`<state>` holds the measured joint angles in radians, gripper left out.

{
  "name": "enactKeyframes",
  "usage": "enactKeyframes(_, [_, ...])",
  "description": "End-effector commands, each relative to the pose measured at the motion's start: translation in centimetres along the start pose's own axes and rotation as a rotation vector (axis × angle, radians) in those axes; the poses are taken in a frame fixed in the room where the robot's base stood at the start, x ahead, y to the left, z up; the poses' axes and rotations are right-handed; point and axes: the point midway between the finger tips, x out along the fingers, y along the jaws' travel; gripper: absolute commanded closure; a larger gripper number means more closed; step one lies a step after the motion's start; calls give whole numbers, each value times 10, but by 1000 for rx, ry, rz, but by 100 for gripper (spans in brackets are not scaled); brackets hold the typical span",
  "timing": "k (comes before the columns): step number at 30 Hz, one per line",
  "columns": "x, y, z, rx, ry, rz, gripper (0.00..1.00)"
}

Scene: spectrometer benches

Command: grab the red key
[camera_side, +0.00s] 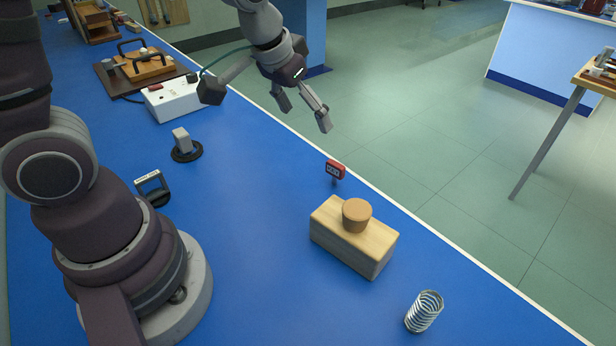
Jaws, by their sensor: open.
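The red key (335,170) is a small red tag with a pale-marked dark face and a short stem below it. It stands upright on the blue bench near the right edge, just behind the wooden block. My gripper (303,113) is open and empty. Its two fingers hang up and to the left of the red key in the picture, apart from it. The exact height of the fingers above the bench is hard to tell.
A wooden block (340,247) with a round knob (356,214) stands close in front of the key. A metal spring (424,311) is nearer. A white box (178,101) and small black-based fixtures (186,150) stand left. The blue bench (255,200) is clear between them.

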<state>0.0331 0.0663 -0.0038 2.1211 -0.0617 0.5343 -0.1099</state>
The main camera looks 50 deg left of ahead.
Motion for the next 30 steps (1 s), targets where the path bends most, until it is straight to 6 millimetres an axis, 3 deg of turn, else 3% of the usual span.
enactKeyframes(3, [37, 2, -7, -17, -24, -14, 28])
enactKeyframes(12, [86, 3, -7, -28, -34, -24, 28])
enactKeyframes(27, [156, 9, -6, -29, -31, -23, 28])
enactKeyframes(30, [161, 9, -6, -28, -30, -23, 28])
